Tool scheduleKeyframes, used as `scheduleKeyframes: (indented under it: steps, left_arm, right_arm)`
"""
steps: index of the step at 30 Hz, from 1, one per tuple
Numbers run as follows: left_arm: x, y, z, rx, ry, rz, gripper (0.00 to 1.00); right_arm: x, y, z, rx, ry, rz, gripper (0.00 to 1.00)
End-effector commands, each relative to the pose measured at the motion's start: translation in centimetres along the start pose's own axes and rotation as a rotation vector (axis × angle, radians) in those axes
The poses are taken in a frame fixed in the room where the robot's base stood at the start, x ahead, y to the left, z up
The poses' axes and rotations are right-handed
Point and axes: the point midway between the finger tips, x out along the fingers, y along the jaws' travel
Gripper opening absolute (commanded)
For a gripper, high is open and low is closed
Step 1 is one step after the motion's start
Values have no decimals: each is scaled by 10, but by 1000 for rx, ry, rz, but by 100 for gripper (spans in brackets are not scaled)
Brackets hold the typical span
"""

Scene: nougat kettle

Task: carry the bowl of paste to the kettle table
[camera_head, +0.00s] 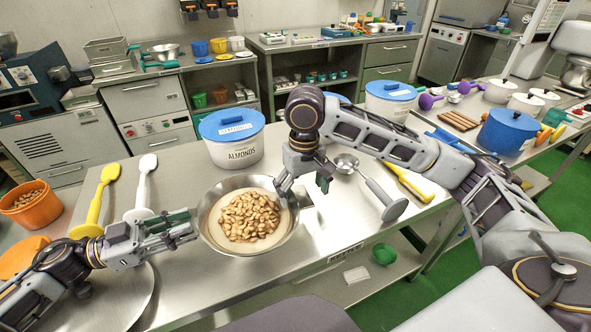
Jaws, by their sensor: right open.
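The steel bowl (207,240) stands near the front edge of the steel table. It holds pale paste (213,222) with a heap of almonds (250,217) on top. My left gripper (190,226) is at the bowl's left rim, fingers pointing at it. A narrow gap shows between its fingers, but whether they hold the rim is unclear. My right gripper (304,182) is open at the bowl's upper right rim, pointing down. Its forearm crosses the view from the right. I cannot tell which surface is the kettle table; a blue lidded pot (508,132) stands on the right table.
A white almond tub (233,150) with a blue lid stands behind the bowl. Green floor (450,272) shows beyond the table.

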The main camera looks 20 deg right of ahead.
Motion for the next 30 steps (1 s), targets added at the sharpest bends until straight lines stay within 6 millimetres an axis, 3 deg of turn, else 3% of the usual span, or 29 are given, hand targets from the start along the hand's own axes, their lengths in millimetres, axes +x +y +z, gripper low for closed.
scheduleKeyframes:
  steps: [1,5,6,10,25,27,30]
  left_arm:
    - [-13,-2,17,-29,-24,-16,27]
    - [-25,-2,14,-22,-21,-17,27]
    - [-28,-1,13,-21,-20,-16,27]
    - [-37,-1,10,-16,-19,-17,27]
    - [-43,-1,6,-9,-14,-16,27]
    - [-43,-1,6,-9,-13,-16,27]
    - [-43,-1,6,-8,-13,-16,27]
  right_arm:
    - [2,5,-2,12,-1,11,73]
    - [2,7,-2,16,-1,15,77]
    - [1,7,-2,17,0,15,73]
    - [1,6,-2,14,-1,13,73]
    - [2,4,0,7,-3,9,73]
    - [2,3,0,7,-3,8,85]
    - [2,3,0,6,-3,8,95]
